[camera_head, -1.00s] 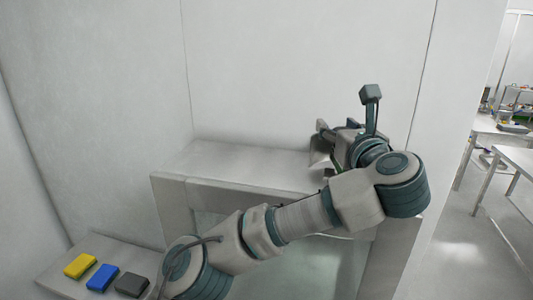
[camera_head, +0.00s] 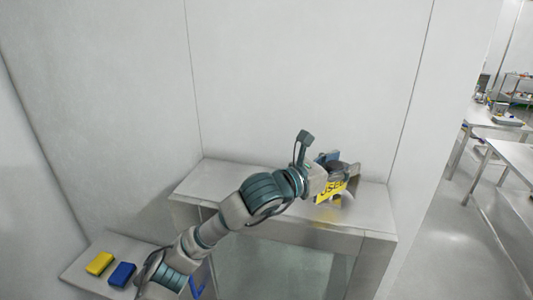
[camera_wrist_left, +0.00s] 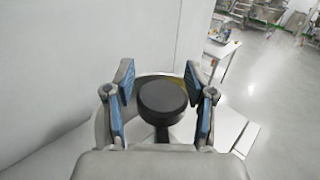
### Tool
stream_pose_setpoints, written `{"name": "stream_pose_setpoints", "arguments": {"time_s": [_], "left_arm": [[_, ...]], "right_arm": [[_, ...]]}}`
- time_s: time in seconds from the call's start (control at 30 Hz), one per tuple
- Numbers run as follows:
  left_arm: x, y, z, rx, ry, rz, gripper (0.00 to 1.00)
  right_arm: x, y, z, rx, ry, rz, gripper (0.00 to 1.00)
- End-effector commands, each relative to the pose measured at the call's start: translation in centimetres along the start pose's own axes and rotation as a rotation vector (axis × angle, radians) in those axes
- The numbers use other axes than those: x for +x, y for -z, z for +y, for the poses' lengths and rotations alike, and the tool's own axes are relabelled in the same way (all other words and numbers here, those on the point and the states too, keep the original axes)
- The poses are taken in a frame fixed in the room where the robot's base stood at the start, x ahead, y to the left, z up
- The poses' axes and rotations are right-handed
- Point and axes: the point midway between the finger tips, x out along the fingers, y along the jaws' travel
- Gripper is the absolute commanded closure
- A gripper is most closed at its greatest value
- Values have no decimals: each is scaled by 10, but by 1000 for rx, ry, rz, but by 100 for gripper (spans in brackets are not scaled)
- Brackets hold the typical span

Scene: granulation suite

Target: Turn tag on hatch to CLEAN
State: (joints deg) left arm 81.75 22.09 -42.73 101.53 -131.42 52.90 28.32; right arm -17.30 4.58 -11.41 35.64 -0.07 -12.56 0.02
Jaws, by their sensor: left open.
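The yellow tag (camera_head: 331,191), with dark letters that look like "USED", faces me at the top of the pale hatch housing (camera_head: 378,212). My left gripper (camera_head: 345,168) is just above and behind the tag, its fingers spread. In the left wrist view my left gripper (camera_wrist_left: 160,78) has its blue-padded fingers on either side of a round black knob (camera_wrist_left: 162,97), apart from it as far as I can tell. A sliver of yellow shows behind the knob. The right gripper is not in view.
A yellow block (camera_head: 100,263) and a blue block (camera_head: 122,274) lie on a low ledge at left. White walls close off the back and left. Metal tables (camera_head: 497,122) stand at right, with open floor (camera_head: 450,225) before them.

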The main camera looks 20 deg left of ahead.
Motion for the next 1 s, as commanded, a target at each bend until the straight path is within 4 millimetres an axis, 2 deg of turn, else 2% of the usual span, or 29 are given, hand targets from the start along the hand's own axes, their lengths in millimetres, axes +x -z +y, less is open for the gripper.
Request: {"name": "stream_pose_setpoints", "arguments": {"time_s": [0.03, 0.2, 0.47, 0.5, 0.6, 1.0], "left_arm": [[0, -7, 1, -3, 33, 3, 45], [0, -7, -1, -4, 162, 3, 45], [-1, -6, -5, -7, 334, 0, 45], [-13, 1, -1, 0, 328, -4, 45], [-34, 5, 6, 1, 327, -1, 45], [-117, 4, 34, 2, 327, 0, 45]], "right_arm": [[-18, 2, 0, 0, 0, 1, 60], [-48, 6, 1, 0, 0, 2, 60], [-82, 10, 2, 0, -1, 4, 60], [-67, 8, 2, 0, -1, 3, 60], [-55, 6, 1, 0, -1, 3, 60], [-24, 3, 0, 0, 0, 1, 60]]}}
